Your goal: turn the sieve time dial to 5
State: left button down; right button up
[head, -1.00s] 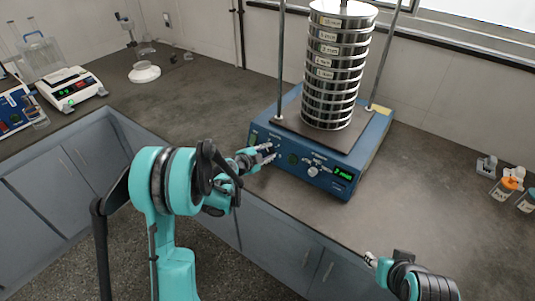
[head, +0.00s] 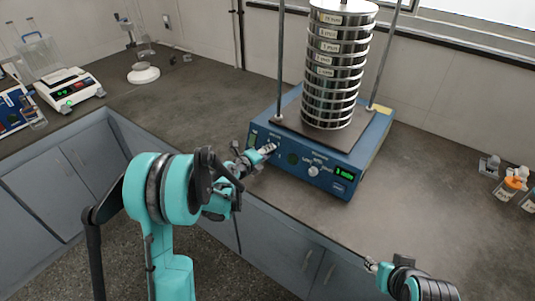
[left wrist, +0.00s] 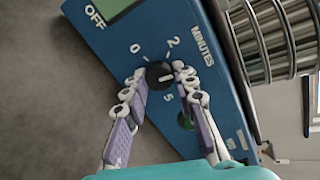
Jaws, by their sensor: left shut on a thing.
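The sieve shaker (head: 300,172) is a blue box on the counter with a green display and a stack of sieves. In the left wrist view its black time dial (left wrist: 157,75) has 0, 2 and 5 printed around it, beside the word MINUTES. A pale mark shows on the dial's right side; its exact setting is hard to read. My left gripper (head: 268,149) is at the panel's left part, its fingertips (left wrist: 158,73) shut on the dial from both sides. It hides the dial in the head view. My right gripper (head: 371,266) is low at the right, away from the shaker.
A silver knob (head: 313,171) sits on the panel right of my left gripper. The sieve stack (head: 337,70) stands between two rods. A white instrument (head: 68,89) is at the left, small jars (head: 511,187) at the right. The counter in front of the jars is clear.

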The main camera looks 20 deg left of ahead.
pick_arm(q)
jog(key=m, duration=0.4)
jog(key=shift+f+m, duration=0.1)
jog(key=shift+m, duration=0.2)
jog(key=m, duration=0.5)
jog(key=shift+m, duration=0.3)
jog(key=m, duration=0.4)
jog(key=shift+m, duration=0.3)
jog(key=m, duration=0.4)
jog(key=shift+t+h, duration=0.3)
jog(key=shift+h, duration=0.1)
jog(key=shift+a+m, duration=0.1)
jog(key=shift+m, duration=0.3)
jog(key=c, duration=1.2)
grip_release()
